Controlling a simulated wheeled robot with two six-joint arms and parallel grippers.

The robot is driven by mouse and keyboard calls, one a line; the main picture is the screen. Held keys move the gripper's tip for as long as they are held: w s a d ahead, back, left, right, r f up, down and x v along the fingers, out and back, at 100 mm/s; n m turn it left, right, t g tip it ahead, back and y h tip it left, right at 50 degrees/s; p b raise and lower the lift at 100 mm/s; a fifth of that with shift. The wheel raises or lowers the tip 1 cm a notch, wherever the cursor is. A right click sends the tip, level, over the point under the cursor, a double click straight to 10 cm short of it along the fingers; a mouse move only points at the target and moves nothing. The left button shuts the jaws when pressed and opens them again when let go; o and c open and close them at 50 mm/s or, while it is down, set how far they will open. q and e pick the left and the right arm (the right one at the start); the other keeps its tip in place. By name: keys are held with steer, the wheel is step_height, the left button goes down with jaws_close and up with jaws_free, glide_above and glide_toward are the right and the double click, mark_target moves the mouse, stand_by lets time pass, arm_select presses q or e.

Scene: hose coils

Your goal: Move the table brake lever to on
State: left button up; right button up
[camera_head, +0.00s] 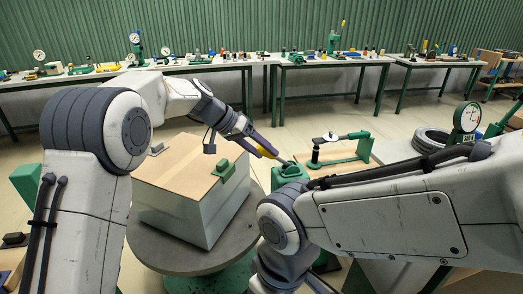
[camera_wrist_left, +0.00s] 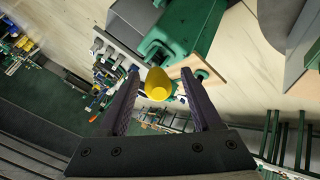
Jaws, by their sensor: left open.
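The brake lever's yellow knob (camera_head: 267,153) shows at my left gripper's tips in the head view, with a short shaft running down right to a green housing (camera_head: 291,172) beside the round turntable (camera_head: 170,258). In the left wrist view the yellow knob (camera_wrist_left: 158,84) sits between the two open fingers of my left gripper (camera_wrist_left: 160,72), with visible gaps at the sides. The green housing (camera_wrist_left: 182,28) lies beyond it. Contact with the knob cannot be told. My right arm crosses the lower right of the head view; its gripper is out of view. No on or off marking is readable.
A large pale box (camera_head: 180,204) with a tan top and green corner clamp (camera_head: 229,173) stands on the turntable, close to my left forearm. A green clamp fixture (camera_head: 335,158) and a dial gauge (camera_head: 467,117) stand to the right. Benches line the back wall.

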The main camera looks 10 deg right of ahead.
arm_select(q)
steer(key=b+v, duration=0.1)
steer(key=v, duration=0.9)
steer(key=shift+r, duration=0.15)
steer(key=shift+s+a, duration=0.1)
steer(key=shift+a, duration=0.05)
steer(key=s+f+g+y, duration=0.1)
steer(key=s+f+y, duration=0.3)
steer(key=s, duration=1)
steer(key=s+f+y, duration=0.2)
steer(key=s+f, duration=0.5)
steer(key=s, duration=0.6)
steer(key=s+a+f+y, duration=0.1)
steer(key=s+a+f, duration=0.4)
steer(key=s, duration=0.4)
steer(key=shift+a+y, duration=0.3)
steer(key=shift+s, duration=0.15)
